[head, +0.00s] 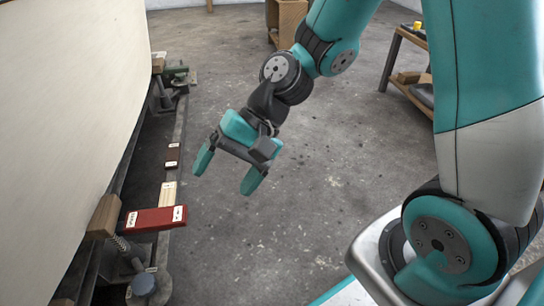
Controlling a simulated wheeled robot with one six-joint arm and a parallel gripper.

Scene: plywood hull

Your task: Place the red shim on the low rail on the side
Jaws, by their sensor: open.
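A bright red shim (158,219) with white labels lies at the lower left in the head view, crosswise near the low rail (178,128) beside the hull. Its left end is close to a brown wooden block (104,216); I cannot tell whether they touch, or exactly what bears the shim. A pale wooden piece (168,192) and a smaller dark red-brown piece (172,160) lie farther along the rail. My gripper (228,171) is open and empty, pointing down, to the upper right of the red shim and apart from it.
The pale curved hull (60,95) fills the left side. Clamps or jacks (170,80) stand along its foot, with another fitting (143,285) near the front. A workbench (408,75) stands at the back right. The concrete floor in the middle is clear.

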